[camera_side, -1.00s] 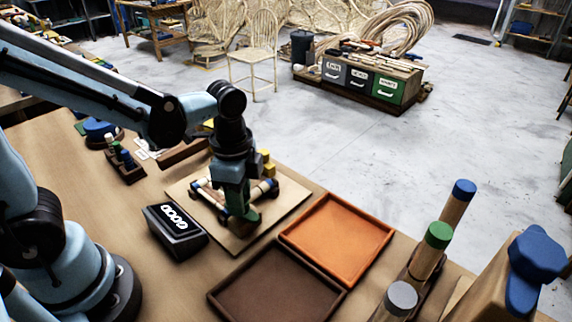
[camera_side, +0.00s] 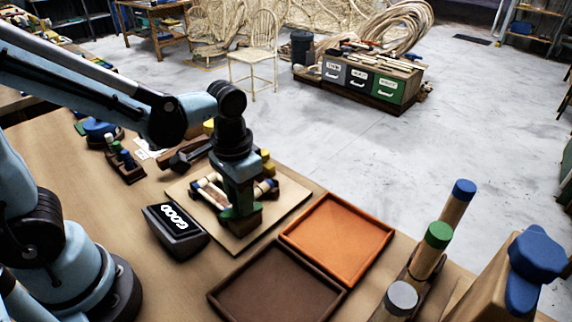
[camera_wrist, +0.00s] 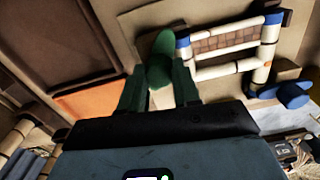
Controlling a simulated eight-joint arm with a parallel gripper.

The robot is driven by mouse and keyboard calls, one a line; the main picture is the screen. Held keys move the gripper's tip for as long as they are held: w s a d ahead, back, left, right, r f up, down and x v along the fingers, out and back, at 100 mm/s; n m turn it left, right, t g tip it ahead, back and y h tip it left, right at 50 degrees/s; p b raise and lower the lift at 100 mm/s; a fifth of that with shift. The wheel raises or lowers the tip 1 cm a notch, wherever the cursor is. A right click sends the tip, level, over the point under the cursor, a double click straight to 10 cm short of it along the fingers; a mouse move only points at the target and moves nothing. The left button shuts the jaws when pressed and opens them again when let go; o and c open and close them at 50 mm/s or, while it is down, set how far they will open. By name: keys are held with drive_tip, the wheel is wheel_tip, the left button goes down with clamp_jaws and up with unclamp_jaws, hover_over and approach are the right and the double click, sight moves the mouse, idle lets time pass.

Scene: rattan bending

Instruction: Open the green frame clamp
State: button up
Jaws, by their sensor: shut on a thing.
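The green frame clamp (camera_wrist: 163,58) shows in the wrist view as a rounded green handle at a corner of the rattan frame (camera_wrist: 217,67). My gripper (camera_wrist: 159,82) has a finger on each side of the handle and is shut on it. In the side view my gripper (camera_side: 240,203) points down at the near corner of the frame and hides most of the clamp. The frame has pale rods, blue ends and a brown woven panel (camera_wrist: 225,40). It lies on a light board (camera_side: 262,228).
A black box marked GOOD (camera_side: 175,230) stands just left of the board. An orange tray (camera_side: 340,240) and a dark brown tray (camera_side: 275,288) lie to its right and front. Upright rods with coloured caps (camera_side: 437,238) stand at the right. A blue knob (camera_wrist: 292,95) sits by the frame.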

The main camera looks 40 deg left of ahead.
drive_tip(key=n, duration=0.5)
drive_tip(key=shift+n, duration=0.3)
idle(0.4)
drive_tip(key=o, duration=1.1)
drive_tip(key=shift+c, duration=0.2)
drive_tip(key=shift+r, duration=0.1)
wheel_tip(320, 180, up, 12)
